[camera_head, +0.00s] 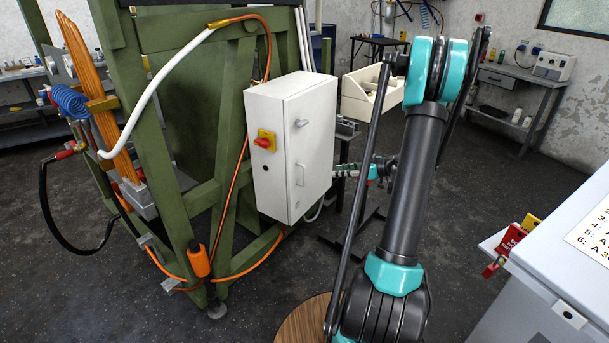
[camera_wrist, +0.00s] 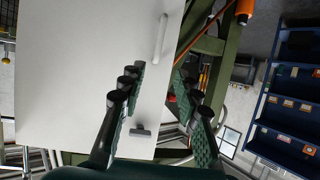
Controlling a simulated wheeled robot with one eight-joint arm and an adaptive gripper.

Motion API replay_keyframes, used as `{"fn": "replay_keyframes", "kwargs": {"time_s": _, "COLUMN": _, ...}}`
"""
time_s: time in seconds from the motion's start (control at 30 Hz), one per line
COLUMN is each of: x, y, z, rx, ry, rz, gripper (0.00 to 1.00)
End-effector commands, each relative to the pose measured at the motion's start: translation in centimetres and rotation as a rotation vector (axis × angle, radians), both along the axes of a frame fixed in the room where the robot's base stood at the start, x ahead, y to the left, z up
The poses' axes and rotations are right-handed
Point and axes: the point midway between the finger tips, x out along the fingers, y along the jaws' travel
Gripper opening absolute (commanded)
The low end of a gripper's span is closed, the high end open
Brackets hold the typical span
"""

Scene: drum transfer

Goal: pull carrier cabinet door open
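The white carrier cabinet (camera_head: 283,160) is mounted on the green frame, and its door (camera_head: 313,150) looks closed. A bar handle (camera_head: 300,175) sits low on the door, with a small grey latch (camera_head: 301,123) above it. My gripper (camera_head: 340,172) is just right of the door in the head view, partly behind my arm. In the wrist view my gripper (camera_wrist: 158,80) is open and empty. Its left finger overlaps the door face (camera_wrist: 80,70); its right finger is past the door edge. The bar handle (camera_wrist: 160,38) and dark latch (camera_wrist: 140,131) are apart from the fingers.
A red and yellow switch (camera_head: 265,141) projects from the cabinet's left side. The green frame (camera_head: 185,190) carries hoses and cables. A beige bin (camera_head: 372,92) stands behind, and a grey panel with red tags (camera_head: 508,240) is at right. Blue shelving (camera_wrist: 285,95) shows in the wrist view.

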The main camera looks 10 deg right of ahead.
Motion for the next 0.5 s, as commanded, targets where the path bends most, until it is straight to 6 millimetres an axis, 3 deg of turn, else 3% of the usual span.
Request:
{"fn": "replay_keyframes", "kwargs": {"time_s": 0.17, "x": 0.8, "y": 0.8, "z": -0.5, "rx": 0.001, "ry": -0.009, "rz": 0.005, "gripper": 0.32}}
{"fn": "replay_keyframes", "kwargs": {"time_s": 0.5, "x": 4.4, "y": 5.5, "z": -3.0, "rx": 0.000, "ry": -0.006, "rz": 0.006, "gripper": 0.32}}
